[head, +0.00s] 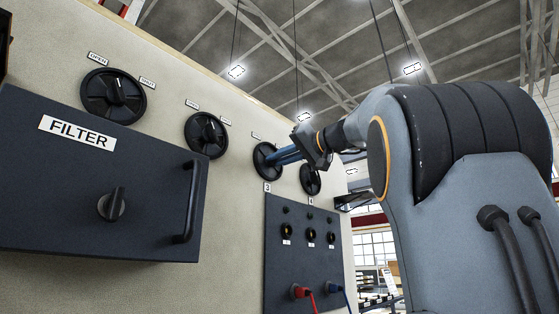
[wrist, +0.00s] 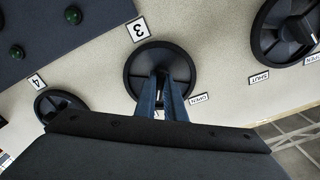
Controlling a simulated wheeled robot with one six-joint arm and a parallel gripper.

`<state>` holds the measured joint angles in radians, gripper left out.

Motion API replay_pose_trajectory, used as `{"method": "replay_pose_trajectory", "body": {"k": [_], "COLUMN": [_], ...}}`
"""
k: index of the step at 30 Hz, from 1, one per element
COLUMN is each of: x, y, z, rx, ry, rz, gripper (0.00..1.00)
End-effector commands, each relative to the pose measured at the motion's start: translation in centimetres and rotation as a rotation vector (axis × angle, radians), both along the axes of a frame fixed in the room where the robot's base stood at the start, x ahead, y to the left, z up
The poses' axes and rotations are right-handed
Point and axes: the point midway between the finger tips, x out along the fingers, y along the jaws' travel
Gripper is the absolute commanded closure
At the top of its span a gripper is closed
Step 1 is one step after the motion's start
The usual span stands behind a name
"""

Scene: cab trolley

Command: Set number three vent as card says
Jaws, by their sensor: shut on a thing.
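The number three vent (head: 262,165) is a round black dial on the beige wall, third in a row of similar vents. It also shows in the wrist view (wrist: 183,62), with a "3" label (wrist: 138,29) beside it and an "OPEN" label (wrist: 197,99) at its rim. My gripper (head: 277,158) reaches it from the right, its blue fingers shut on the knob at the vent's middle. No card is readable in either view.
Two other vents, the left one (head: 113,96) and the second one (head: 207,135), sit left of number three. Vent four (head: 310,179) is close on its right. A dark FILTER box (head: 60,190) with a handle juts out at left. A switch panel (head: 290,262) with red and blue plugs sits below.

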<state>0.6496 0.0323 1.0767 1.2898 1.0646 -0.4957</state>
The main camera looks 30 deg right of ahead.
Motion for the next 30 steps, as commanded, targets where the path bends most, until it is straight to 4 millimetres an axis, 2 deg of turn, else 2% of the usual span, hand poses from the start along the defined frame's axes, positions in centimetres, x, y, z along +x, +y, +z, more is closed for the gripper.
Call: {"method": "replay_pose_trajectory", "body": {"k": [5,6,8,9,20,30], "x": [-0.1,-0.1,0.0,0.0,-0.6,-5.3], "y": [-0.1,-0.1,-0.1,0.0,-0.2,-2.0], "z": [0.3,0.3,0.2,0.2,0.0,-0.1], "rx": [0.001,0.001,0.001,0.001,-0.001,-0.001], "ry": [-0.007,-0.007,-0.005,-0.005,-0.003,-0.004], "rz": [-0.004,-0.004,-0.003,-0.003,-0.002,-0.003], "gripper": [1.0,0.84,0.74,0.72,0.72,0.72]}}
